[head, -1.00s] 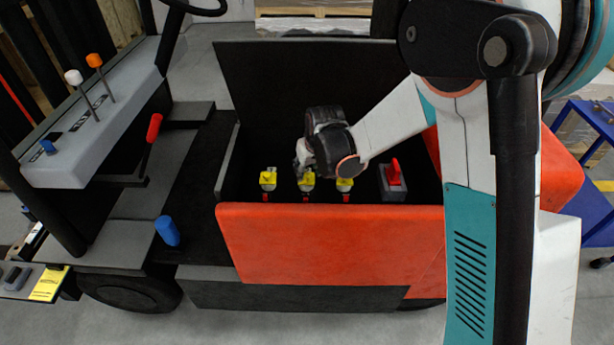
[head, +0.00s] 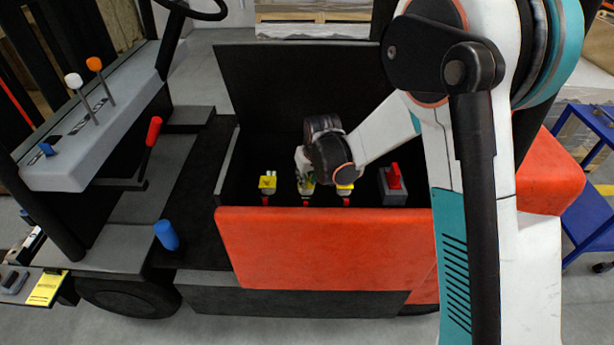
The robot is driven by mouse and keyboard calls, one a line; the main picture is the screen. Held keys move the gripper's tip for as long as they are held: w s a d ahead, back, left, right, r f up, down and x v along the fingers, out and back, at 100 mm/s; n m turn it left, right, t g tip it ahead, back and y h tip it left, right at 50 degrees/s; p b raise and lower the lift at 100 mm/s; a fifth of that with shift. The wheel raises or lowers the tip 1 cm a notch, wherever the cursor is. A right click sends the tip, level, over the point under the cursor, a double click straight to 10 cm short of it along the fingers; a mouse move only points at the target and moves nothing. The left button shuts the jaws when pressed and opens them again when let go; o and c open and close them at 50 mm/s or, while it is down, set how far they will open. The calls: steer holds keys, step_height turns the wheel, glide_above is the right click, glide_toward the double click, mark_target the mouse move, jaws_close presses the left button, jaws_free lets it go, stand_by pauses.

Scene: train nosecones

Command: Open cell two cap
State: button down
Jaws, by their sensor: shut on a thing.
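Three small yellow caps on red-marked cells stand in a row inside the open battery box of the truck in the head view. The left cap (head: 267,183) has a small pale piece at its top. The middle cap (head: 307,189), cell two's, is mostly covered by my gripper (head: 305,185). My gripper points down and is shut on the middle cap. The fingertips are small and partly hidden, so the exact grip and how far the cap is turned or raised cannot be told.
A grey block with a red handle (head: 393,184) stands right of the caps. The orange front wall (head: 325,250) and the raised black lid (head: 290,80) bound the box. A blue knob (head: 166,234) and a red lever (head: 153,131) are on the left.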

steer(key=shift+w+r+g+p, duration=0.4)
steer(key=shift+w+g, duration=0.05)
steer(key=shift+g, duration=0.35)
steer(key=shift+w+r+g+p, duration=0.15)
steer(key=shift+w+g, duration=0.2)
steer(key=shift+g, duration=0.4)
steer(key=shift+w+r+g+p, duration=0.15)
steer(key=shift+w+g, duration=0.15)
steer(key=shift+g, duration=0.45)
steer(key=c, duration=1.5)
jaws_free()
steer(key=shift+o, duration=0.2)
